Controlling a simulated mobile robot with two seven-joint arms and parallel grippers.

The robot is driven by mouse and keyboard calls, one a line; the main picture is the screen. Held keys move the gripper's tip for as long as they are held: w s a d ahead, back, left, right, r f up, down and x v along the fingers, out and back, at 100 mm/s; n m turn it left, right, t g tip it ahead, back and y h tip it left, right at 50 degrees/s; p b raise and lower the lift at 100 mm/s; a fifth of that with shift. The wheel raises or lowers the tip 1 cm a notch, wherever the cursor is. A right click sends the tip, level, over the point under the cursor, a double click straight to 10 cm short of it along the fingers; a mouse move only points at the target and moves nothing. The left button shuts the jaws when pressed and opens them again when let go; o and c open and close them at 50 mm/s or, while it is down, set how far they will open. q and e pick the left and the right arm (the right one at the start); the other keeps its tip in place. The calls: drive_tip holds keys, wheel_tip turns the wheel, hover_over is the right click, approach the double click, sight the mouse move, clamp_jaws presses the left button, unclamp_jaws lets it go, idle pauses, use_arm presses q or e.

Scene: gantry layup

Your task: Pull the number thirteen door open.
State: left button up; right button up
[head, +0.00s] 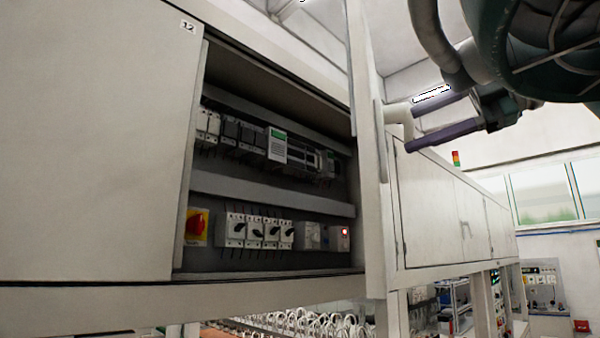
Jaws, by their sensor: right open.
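A pale cabinet door (367,150) stands swung out from its compartment and shows nearly edge-on in the head view. Its number is not visible; it stands just right of the door marked 12 (100,140). A pale handle (399,117) sticks out from its right-hand face. My right gripper (411,128) comes in from the upper right with two purple fingers spread apart. Its fingertips are close to the handle; I cannot tell whether they touch it. Nothing shows held between the fingers. My left gripper is not in view.
The open compartment (270,194) holds rows of breakers, a red-and-yellow rotary switch (196,226) and a lit red lamp (346,232). More closed cabinet doors (430,210) run along to the right. Coiled pale cables (300,324) show below.

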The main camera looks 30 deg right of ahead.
drive_tip(key=b+v, duration=0.1)
drive_tip(key=v, duration=0.9)
drive_tip(key=shift+b, duration=0.4)
